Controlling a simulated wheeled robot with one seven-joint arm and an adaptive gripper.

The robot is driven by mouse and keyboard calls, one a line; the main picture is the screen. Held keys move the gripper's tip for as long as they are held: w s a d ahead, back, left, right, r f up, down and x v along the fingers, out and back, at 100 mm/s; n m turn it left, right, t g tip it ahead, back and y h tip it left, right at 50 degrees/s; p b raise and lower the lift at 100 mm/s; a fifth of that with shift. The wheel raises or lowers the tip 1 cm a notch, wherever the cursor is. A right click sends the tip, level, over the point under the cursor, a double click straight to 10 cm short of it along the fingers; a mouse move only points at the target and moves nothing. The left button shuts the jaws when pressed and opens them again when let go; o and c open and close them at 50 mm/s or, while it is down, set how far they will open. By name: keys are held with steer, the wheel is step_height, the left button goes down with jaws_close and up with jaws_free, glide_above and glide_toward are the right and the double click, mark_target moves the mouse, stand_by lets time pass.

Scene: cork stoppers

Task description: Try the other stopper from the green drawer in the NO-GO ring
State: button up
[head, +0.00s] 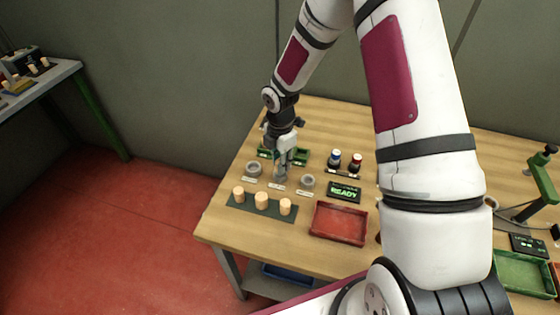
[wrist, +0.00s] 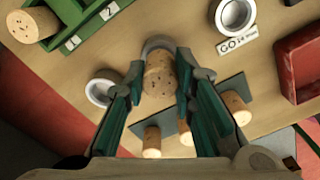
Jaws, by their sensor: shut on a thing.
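My gripper (wrist: 160,85) is shut on a cork stopper (wrist: 158,80). In the wrist view the stopper is between the two fingers, in front of a grey ring (wrist: 157,43) that it partly covers; I cannot tell whether it is in the ring or above it. That ring's label is hidden. In the head view my gripper (head: 283,170) is over the middle of the ring row. The green drawer unit (wrist: 88,35) shows numbers 1 and 2 in the wrist view, with a cork (wrist: 33,22) at its left part. A ring labelled GO (wrist: 235,14) is at upper right.
Another ring (head: 254,169) stands left of my gripper. Three corks stand on a dark green mat (head: 240,206) in front. A red tray (head: 338,222) and a display reading READY (head: 344,192) are to the right, with two small capped bottles (head: 345,160) behind.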

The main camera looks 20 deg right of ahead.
steer(key=shift+f, duration=0.4)
stand_by(0.3)
steer(key=o, duration=0.8)
step_height(320, 180, up, 12)
stand_by(1.0)
